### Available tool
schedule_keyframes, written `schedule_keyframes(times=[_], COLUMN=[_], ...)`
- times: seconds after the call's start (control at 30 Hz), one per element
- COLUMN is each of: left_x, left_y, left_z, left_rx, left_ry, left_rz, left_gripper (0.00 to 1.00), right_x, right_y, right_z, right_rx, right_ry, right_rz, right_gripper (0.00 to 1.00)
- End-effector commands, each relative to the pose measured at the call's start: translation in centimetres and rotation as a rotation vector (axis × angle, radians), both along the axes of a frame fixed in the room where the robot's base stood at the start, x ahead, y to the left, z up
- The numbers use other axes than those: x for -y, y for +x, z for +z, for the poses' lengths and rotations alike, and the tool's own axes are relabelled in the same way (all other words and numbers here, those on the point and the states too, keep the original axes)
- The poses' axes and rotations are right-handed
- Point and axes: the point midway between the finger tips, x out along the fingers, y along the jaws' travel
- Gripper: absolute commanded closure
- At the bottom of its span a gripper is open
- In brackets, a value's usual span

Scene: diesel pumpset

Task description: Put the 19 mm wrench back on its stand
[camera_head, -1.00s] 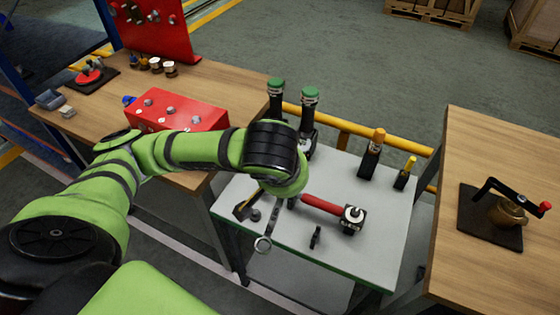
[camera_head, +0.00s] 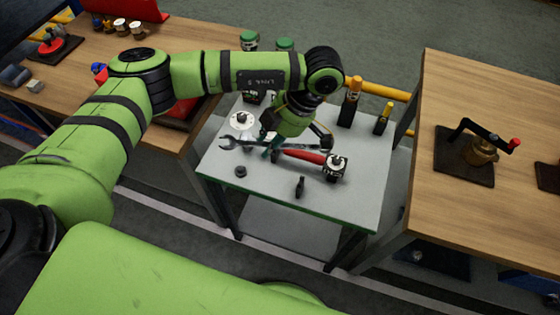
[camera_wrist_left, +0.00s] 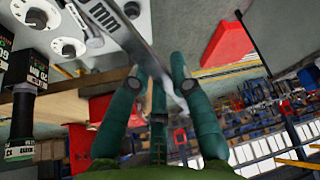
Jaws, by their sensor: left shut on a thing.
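The wrench (camera_head: 236,144) is a grey metal spanner, held roughly level above the grey table (camera_head: 335,208), with its open jaw pointing left. My left gripper (camera_head: 272,146) is shut on its shaft. In the left wrist view the wrench (camera_wrist_left: 130,32) lies between the teal fingers of the gripper (camera_wrist_left: 157,82), with "mm" lettering showing; the size number is not readable. A small black holder (camera_head: 300,187) stands at the table's front, apart from the wrench. A small black nut-like piece (camera_head: 240,171) sits to its left. I cannot tell which piece is the stand.
A red-handled tool (camera_head: 303,156) with a square metal head (camera_head: 335,167) lies right of the gripper. Two black posts with orange (camera_head: 350,103) and yellow tops (camera_head: 383,119) stand behind it. A wooden bench (camera_head: 450,215) with a crank is at right. The table's front right is clear.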

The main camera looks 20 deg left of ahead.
Motion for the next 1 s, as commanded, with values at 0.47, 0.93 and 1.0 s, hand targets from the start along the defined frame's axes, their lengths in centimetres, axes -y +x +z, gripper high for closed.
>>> schedule_keyframes(times=[0.47,0.93,1.0], left_x=[1.7,2.3,2.4], left_y=[0.7,0.6,0.7], left_z=[-5.0,-9.0,-9.1], left_rx=[-0.015,-0.003,-0.002], left_ry=[0.003,0.003,0.002], left_rz=[1.557,2.606,2.659], left_gripper=[1.0,1.0,1.0], right_x=[-0.1,-0.3,-0.3], right_y=[0.2,0.3,0.3], right_z=[1.5,2.5,2.5], right_rx=[0.004,0.006,0.006], right_ry=[0.002,0.004,0.004], right_rz=[0.003,0.003,0.003], right_gripper=[0.6,0.6,0.6])
